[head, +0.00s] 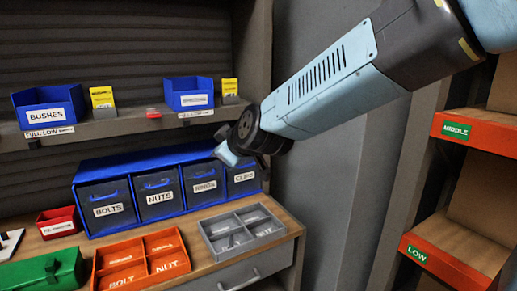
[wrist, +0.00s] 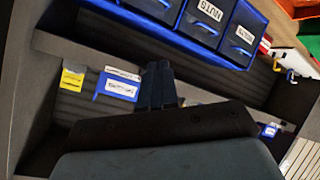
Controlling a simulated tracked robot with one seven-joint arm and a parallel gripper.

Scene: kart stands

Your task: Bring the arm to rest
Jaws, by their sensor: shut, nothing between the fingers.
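My arm reaches in from the upper right in the head view, and my gripper (head: 226,155) is at its lower left end. The gripper is in front of the blue drawer unit (head: 107,231), near its top right, and looks clear of it. In the wrist view the gripper (wrist: 158,70) shows as two dark fingers close together. The fingers are shut with nothing between them. From the head view I cannot tell the exact gap between the gripper and the shelf behind it.
Blue bins (head: 48,106) stand on the upper shelf. Below are a grey divided tray (head: 206,241), an orange tray (head: 121,262), a green box (head: 42,270) and a red bin (head: 58,222) on the bench. Orange-edged shelves (head: 440,262) stand at right.

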